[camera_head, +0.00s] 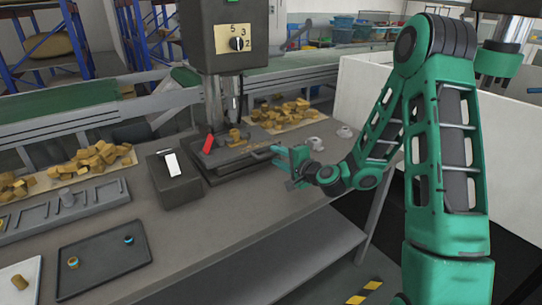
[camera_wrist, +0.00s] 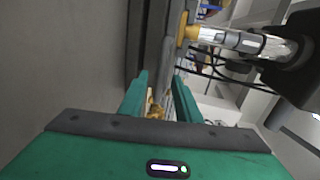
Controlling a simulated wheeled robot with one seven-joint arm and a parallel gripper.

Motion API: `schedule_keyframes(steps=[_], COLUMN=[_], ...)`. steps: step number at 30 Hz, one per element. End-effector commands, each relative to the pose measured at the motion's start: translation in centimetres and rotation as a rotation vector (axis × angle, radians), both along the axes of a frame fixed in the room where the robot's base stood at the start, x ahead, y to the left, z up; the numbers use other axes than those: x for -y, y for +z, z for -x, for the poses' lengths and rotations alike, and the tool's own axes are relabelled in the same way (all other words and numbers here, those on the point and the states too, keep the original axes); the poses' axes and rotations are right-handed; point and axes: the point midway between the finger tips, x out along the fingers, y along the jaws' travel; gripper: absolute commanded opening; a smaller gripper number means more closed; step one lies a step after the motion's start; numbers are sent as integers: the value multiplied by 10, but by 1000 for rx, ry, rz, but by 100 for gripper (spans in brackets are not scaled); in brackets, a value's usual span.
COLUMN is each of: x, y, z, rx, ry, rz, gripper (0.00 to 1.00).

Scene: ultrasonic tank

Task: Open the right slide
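The machine (camera_head: 215,35) with a dial on its front stands on the table, its press head above a dark base. A dark flat slide (camera_head: 232,152) sits on this base under the press head, and a red piece (camera_head: 208,144) stands at its left. My gripper (camera_head: 277,156) is at the right end of the base, close to the slide's edge. In the wrist view its two green fingers (camera_wrist: 160,80) are apart, with a grey edge and yellow pieces showing in the gap. Whether a finger touches the slide cannot be told. The slide's right end is partly hidden by my gripper.
A dark box with a white switch (camera_head: 172,164) stands left of the base. Wooden-looking pieces (camera_head: 282,115) lie in a tray behind it. Small grey parts (camera_head: 316,143) sit to the right. A black tray (camera_head: 103,262) lies at front left. The table front (camera_head: 225,215) is clear.

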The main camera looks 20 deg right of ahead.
Motion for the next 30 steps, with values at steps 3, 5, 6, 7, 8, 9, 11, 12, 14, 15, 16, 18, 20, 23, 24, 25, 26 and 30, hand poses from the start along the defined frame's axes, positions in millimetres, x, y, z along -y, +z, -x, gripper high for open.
schedule_keyframes(steps=[3,5,6,7,8,9,11,12,14,15,16,18,20,23,24,25,26,30], x=[-6,-8,-9,-10,-11,-11,-12,-12,-12,-12,-12,-12,-12,-12,-12,-12,-12,-12], y=[-3,-5,-6,-7,-7,-8,-8,-8,-9,-9,-9,-9,-9,-9,-8,-8,-8,-8], z=[-17,-24,-27,-30,-32,-34,-36,-37,-38,-38,-38,-38,-38,-38,-38,-38,-38,-38], rx=[1,1,1,0,0,1,0,0,0,0,0,0,0,0,0,0,0,1], ry=[1,1,1,1,1,0,-1,-1,-1,-1,-1,-1,-1,-1,-1,-1,-1,-1], rz=[1,0,2,1,1,2,0,0,0,0,0,0,0,0,0,0,0,0], gripper=[30,30,30,30,30,30,30,30,30,30,30,30,30,6,0,0,0,0])
